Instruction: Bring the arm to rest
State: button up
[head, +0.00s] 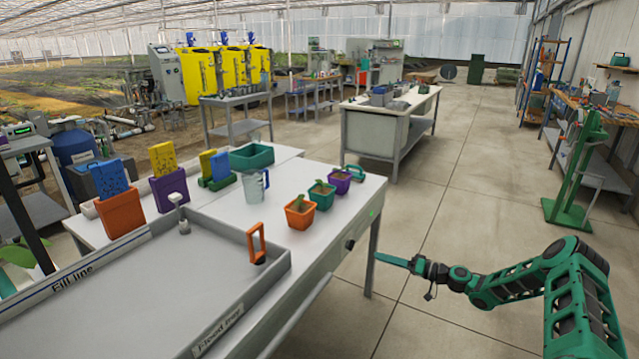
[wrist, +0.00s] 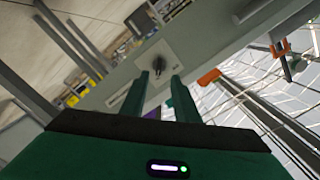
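My green arm (head: 575,285) reaches in from the right of the head view, bent at the elbow, over the open floor. My gripper (head: 384,258) is at its left end, its fingers pointing left toward the front side of the white table. In the wrist view my gripper (wrist: 161,80) shows two green fingers with a gap between them and nothing held. The knob also shows on the table's side in the head view (head: 350,244). I cannot tell the exact distance from fingertips to table.
The white table (head: 340,200) bears potted seedlings (head: 300,212), a clear jug (head: 256,186) and a grey flood tray (head: 130,290) with an orange-handled item (head: 257,245). A green stand (head: 580,170) is at the right. The concrete floor (head: 455,190) between them is clear.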

jog(key=s+d+r+m+g+h, duration=0.1)
jog(key=s+d+r+g+h, duration=0.25)
jog(key=s+r, duration=0.6)
jog(key=s+d+r+m+g+h, duration=0.1)
jog(key=s+d+r+g+h, duration=0.15)
jog(key=s+r+h, duration=0.65)
jog(key=s+d+r+g, duration=0.25)
jog(key=s+r, duration=0.25)
jog(key=s, duration=0.9)
jog(key=s+r+m+h, duration=0.1)
jog(key=s+r+m, duration=0.1)
jog(key=s, duration=1)
jog(key=s+r+m+g+h, duration=0.1)
jog(key=s+r+m, duration=0.2)
jog(key=s, duration=0.9)
jog(key=shift+d+r+m, duration=0.25)
jog(key=shift+d+m, duration=0.1)
jog(key=shift+m, duration=0.25)
